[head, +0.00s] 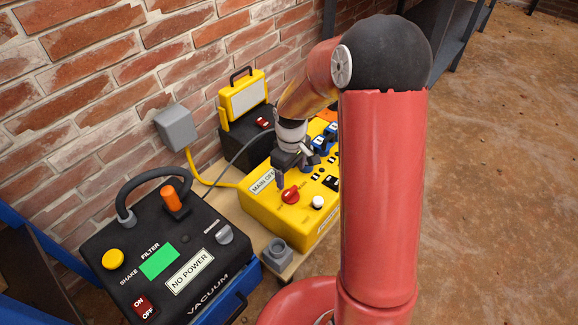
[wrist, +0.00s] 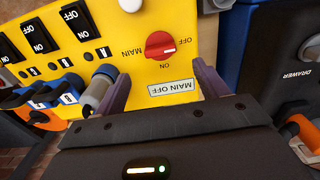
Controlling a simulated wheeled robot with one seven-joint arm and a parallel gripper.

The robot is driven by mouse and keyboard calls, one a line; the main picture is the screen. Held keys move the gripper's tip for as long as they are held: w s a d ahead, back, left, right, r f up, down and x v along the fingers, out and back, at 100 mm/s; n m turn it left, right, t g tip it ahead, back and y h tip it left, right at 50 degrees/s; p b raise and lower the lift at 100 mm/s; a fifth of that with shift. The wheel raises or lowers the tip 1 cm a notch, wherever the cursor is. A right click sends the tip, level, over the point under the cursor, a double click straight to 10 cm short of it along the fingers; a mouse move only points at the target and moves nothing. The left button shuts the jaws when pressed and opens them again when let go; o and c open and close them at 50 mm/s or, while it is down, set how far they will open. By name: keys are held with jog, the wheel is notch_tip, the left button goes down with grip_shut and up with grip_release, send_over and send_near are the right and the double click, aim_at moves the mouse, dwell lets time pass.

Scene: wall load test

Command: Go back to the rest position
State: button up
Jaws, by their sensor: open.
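My gripper (head: 291,168) hangs over the yellow power box, with its fingers apart and nothing between them. In the wrist view my gripper (wrist: 160,85) points at the yellow box (wrist: 190,15), near its MAIN OFF label (wrist: 171,87). The red main knob (head: 291,194) is just in front of the gripper and uncovered. It also shows in the wrist view (wrist: 160,45), apart from both fingers. My arm hides part of the box's right side in the head view.
A black and blue vacuum (head: 160,265) labelled NO POWER stands left. A black box with a yellow lamp (head: 247,95) stands behind, near the brick wall (head: 75,75) and grey wall box (head: 176,127). Blue plugs (wrist: 68,85) sit close beside my gripper. Open floor (head: 500,180) lies right.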

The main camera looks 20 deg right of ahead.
jog(key=s+r+m+t+p, duration=0.2)
jog(key=s+r+m+p, duration=0.1)
jog(key=s+r, duration=0.8)
jog(key=s+r+m+t+p, duration=0.3)
jog(key=s+r, duration=0.8)
jog(key=r, duration=0.5)
jog(key=shift+s+r+m+t, duration=0.15)
jog(key=shift+r+m+t, duration=0.2)
jog(key=shift+m, duration=0.35)
